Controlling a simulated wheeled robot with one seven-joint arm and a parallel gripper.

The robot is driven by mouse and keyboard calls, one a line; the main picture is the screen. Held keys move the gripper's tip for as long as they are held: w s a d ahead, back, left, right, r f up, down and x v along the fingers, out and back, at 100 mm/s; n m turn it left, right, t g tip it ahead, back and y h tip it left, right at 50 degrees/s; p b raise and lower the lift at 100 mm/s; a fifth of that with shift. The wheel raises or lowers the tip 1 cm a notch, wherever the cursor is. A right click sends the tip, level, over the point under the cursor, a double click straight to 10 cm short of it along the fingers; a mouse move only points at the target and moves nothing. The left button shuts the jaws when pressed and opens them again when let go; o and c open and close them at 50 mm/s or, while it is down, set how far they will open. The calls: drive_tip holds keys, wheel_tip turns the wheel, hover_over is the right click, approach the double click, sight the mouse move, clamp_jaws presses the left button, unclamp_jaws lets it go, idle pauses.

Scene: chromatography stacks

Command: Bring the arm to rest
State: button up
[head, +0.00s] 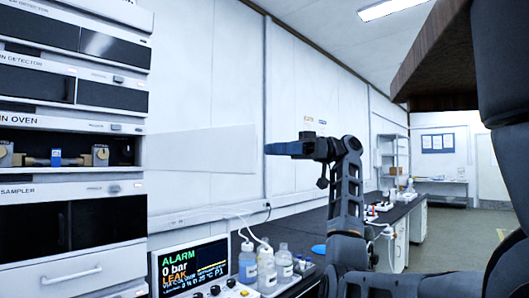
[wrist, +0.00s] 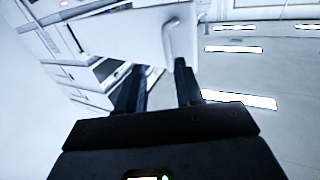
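My gripper (head: 267,149) is raised in the middle of the head view, above the bench, with its fingers pointing left toward the instrument stack. In the wrist view my gripper (wrist: 159,68) has its two dark fingers apart, with nothing between them. The arm rises from the lower right and bends left at the wrist. A white panel (head: 200,150) stands out from the column oven (head: 60,124), left of the fingertips. In the wrist view a white panel with a handle (wrist: 150,30) is beyond the fingers; contact cannot be told.
The oven bay holds a blue part (head: 56,158) between brass-coloured fittings. A display (head: 195,265) reads ALARM, 0 bar, LEAK. Several bottles (head: 265,268) stand beside it on the dark bench (head: 402,208). A brown overhang (head: 432,55) is at upper right. The aisle floor (head: 465,230) is clear.

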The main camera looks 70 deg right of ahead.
drive_tip(key=shift+v, duration=1)
